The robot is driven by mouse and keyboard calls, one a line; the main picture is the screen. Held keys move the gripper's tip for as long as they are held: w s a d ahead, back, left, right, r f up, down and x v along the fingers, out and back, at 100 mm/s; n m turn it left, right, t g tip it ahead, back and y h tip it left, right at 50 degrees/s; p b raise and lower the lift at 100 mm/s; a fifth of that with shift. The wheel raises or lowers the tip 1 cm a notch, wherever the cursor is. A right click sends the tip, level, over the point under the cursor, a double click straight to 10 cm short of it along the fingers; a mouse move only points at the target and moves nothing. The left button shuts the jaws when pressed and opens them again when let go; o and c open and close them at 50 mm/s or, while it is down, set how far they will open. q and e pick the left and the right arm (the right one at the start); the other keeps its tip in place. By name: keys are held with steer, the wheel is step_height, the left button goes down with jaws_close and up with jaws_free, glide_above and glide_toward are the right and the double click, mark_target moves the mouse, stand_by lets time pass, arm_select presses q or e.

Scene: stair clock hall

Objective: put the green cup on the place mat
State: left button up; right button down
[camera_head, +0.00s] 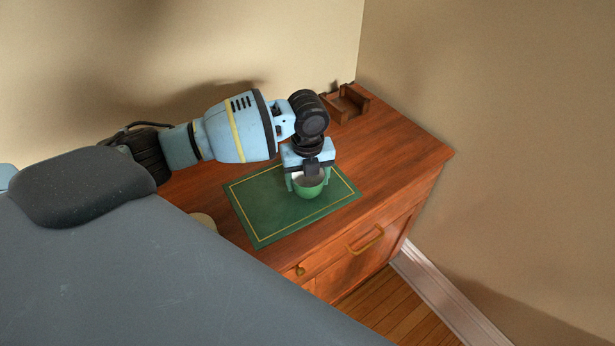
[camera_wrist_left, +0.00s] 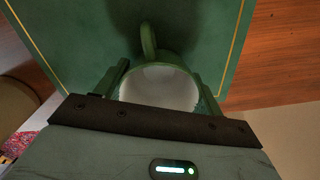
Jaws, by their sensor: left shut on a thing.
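The green cup (camera_head: 308,189) has a pale inside and is over the right part of the green place mat (camera_head: 270,212), which has a thin yellow border line. My left gripper (camera_head: 308,181) is shut on the cup, with a finger on either side. In the left wrist view the cup (camera_wrist_left: 160,86) sits between the fingers with its handle pointing away, above the mat (camera_wrist_left: 70,45). The cup is upright or nearly so. I cannot tell whether its base touches the mat. My right gripper is not in view.
The mat lies on a wooden cabinet top (camera_head: 390,145). A small wooden holder (camera_head: 345,103) stands at the back corner by the walls. A pale round thing (camera_head: 203,221) is partly hidden left of the mat. The top's right end is clear.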

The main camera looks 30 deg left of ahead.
arm_select(q)
steer(key=o, duration=1.1)
steer(key=shift+f, duration=0.1)
steer(key=shift+c, duration=0.2)
step_height(320, 180, up, 12)
steer(key=p, duration=0.1)
steer(key=shift+r, duration=0.2)
